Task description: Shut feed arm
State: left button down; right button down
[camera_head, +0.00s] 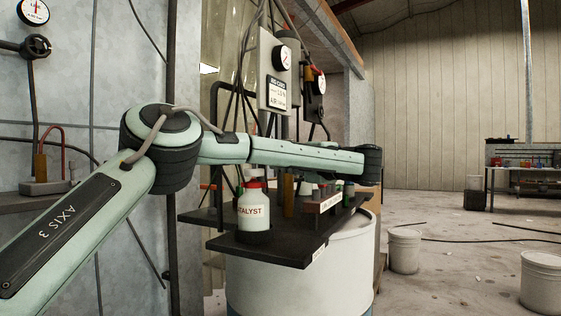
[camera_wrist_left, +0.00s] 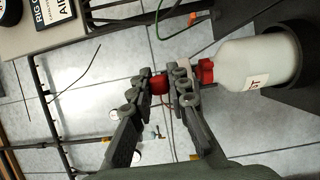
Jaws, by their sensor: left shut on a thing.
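My left gripper (camera_wrist_left: 163,80) is shut on a small red piece (camera_wrist_left: 158,86); I cannot tell whether this piece is the feed arm's handle. In the head view the bottle (camera_head: 252,222) stands upright on a dark shelf (camera_head: 265,247). My left arm crosses in front of the shelf's back, and its gripper is hidden there. My right gripper is in neither view.
A rig panel with a gauge (camera_head: 278,85) hangs above the shelf, with hoses close by. Small bottles and a labelled block (camera_head: 322,204) stand on the shelf's right part. A white drum (camera_head: 300,275) is below. Buckets (camera_head: 404,250) stand on the floor at right.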

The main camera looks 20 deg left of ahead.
pick_arm(q)
jog(key=shift+f, duration=0.15)
jog(key=c, duration=1.4)
grip_release()
jog(key=shift+c, duration=0.2)
jog(key=shift+d, duration=0.1)
jog(key=v, duration=1.2)
